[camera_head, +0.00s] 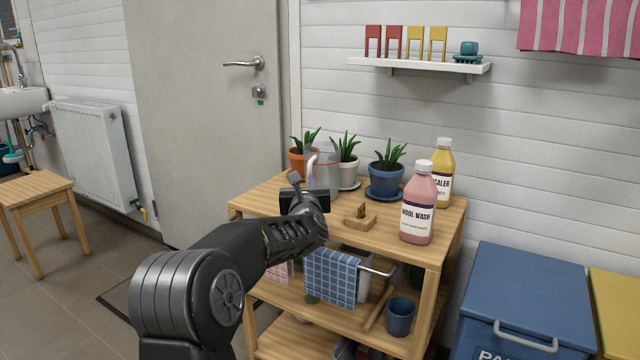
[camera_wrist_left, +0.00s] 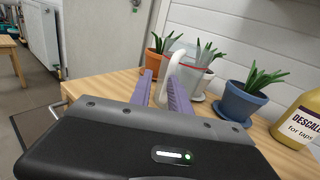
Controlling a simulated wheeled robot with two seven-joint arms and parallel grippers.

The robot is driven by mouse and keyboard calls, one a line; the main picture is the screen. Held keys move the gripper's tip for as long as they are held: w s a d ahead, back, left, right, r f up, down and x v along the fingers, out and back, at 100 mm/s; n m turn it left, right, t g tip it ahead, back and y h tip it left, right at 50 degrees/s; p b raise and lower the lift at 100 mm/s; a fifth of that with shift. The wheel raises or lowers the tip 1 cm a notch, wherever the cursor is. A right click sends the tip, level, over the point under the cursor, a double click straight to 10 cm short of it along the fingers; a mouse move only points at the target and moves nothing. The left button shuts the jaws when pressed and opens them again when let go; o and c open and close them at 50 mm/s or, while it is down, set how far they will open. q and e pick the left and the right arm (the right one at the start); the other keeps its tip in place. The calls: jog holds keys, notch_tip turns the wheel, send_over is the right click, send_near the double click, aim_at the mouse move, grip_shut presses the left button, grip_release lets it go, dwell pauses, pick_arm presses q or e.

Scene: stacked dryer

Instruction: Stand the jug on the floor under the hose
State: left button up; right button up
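The jug (camera_head: 325,172) is a clear container with a red line near its rim and a white handle (camera_head: 309,168). It stands upright on the wooden shelf top, in front of the potted plants. My left gripper (camera_head: 308,186) is at the jug's handle side. In the left wrist view its two purple fingers (camera_wrist_left: 163,92) are apart, with the white handle (camera_wrist_left: 176,66) between them and the jug's body (camera_wrist_left: 192,78) just beyond. I cannot tell whether a finger touches the handle. My right gripper is out of view. I see no clear hose.
The wooden shelf (camera_head: 410,252) also holds plants, a wooden block (camera_head: 360,217), a pink wool wash bottle (camera_head: 418,205) and a yellow descaler bottle (camera_head: 441,172). A blue bin (camera_head: 530,290) stands right. A stool (camera_head: 35,195) stands left; tiled floor (camera_head: 70,290) is open there.

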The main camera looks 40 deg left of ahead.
pick_arm(q)
jog(key=v, duration=0.7)
jog(key=shift+s+r, duration=0.2)
jog(key=shift+s, duration=0.2)
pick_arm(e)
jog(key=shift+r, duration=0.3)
pick_arm(q)
jog(key=shift+d, duration=0.1)
